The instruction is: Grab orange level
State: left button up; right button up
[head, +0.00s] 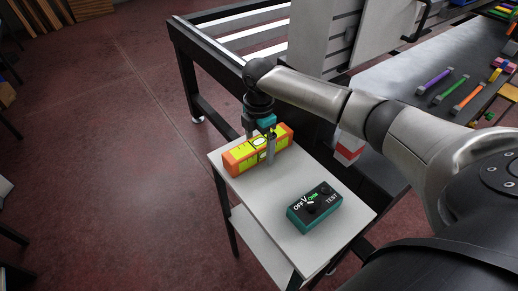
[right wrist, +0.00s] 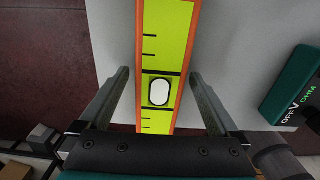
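The orange level (head: 236,162), with yellow-green faces, lies on the small white side table (head: 222,190). My right gripper (head: 261,148) is over the level's middle, with one finger on each side of it. In the right wrist view, the level (right wrist: 167,45) runs between the open fingers of the gripper (right wrist: 160,75), its white vial near the palm. A gap shows between each finger and the level's sides. The level's underside is hidden. My left gripper is not in view.
A teal and black tester box (head: 316,207) stands on the same table, nearer the front. A black-framed table (head: 196,72) stands close behind. A grey workbench (head: 400,77) with coloured tools is at the right. Floor is open at the left.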

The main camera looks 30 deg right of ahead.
grip_shut()
dwell(0.6)
jog(key=shift+w+r, duration=0.1)
